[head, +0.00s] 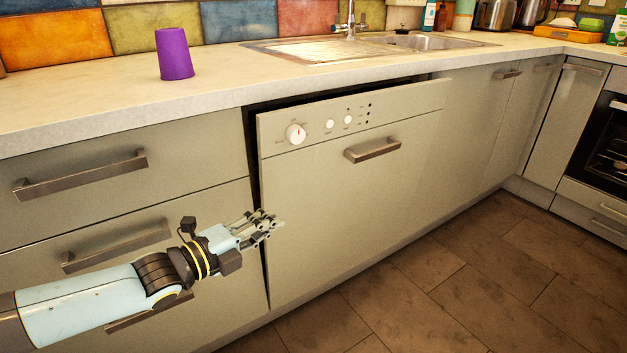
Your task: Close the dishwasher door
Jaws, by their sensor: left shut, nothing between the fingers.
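The dishwasher door (340,205) is a grey-beige panel with a white knob, buttons and a bar handle (372,150). It stands nearly upright, with its top edge a little out from the cabinet front. A dark gap shows along its top and left edge. My left gripper (272,225) is shut and empty, in front of the door's lower left part. I cannot tell whether its fingertips touch the door. My right gripper is not in view.
Drawers with bar handles (82,175) are left of the door, behind my left arm. The worktop (110,100) above holds an upside-down purple cup (173,54) and a sink (300,52). An oven (606,140) is at the right. The tiled floor (450,270) is clear.

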